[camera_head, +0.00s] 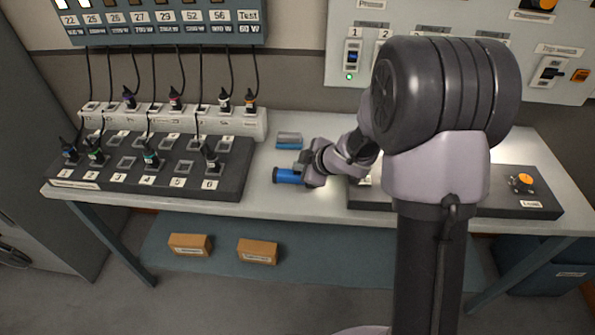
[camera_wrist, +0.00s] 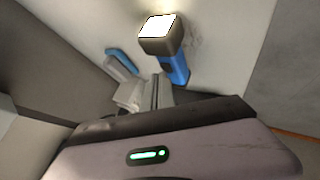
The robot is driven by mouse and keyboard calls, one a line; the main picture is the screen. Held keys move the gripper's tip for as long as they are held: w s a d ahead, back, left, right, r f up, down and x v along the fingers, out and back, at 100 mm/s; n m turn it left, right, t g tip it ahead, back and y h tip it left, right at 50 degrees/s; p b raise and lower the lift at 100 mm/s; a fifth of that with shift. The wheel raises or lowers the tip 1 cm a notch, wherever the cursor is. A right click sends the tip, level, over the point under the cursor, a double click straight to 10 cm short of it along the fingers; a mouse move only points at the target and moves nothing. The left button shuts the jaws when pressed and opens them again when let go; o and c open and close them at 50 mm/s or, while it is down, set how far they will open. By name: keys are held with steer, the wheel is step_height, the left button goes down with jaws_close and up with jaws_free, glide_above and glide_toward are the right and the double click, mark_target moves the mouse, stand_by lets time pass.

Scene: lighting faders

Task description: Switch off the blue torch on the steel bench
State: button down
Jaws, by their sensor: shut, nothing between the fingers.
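The blue torch (camera_head: 287,175) lies on the steel bench (camera_head: 297,208) near its front edge, its right part hidden behind my gripper (camera_head: 303,170). In the wrist view the torch (camera_wrist: 175,69) shows a dark head with a bright white, lit lens. My gripper (camera_wrist: 152,92) is shut and empty, its fingers beside the torch's blue body. I cannot tell whether they touch it. The torch's switch cannot be made out.
A grey and blue block (camera_head: 289,140) lies behind the torch. A dark socket board (camera_head: 150,165) with several plugs stands to the left. A dark panel with an orange knob (camera_head: 522,183) is at right. Bare bench lies left of the torch.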

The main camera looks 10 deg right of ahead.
mark_target(300, 173)
steer(key=shift+f, duration=0.15)
steer(key=shift+r+p, duration=0.6)
steer(key=shift+p, duration=0.05)
step_height(300, 173, up, 6)
steer(key=p, duration=0.6)
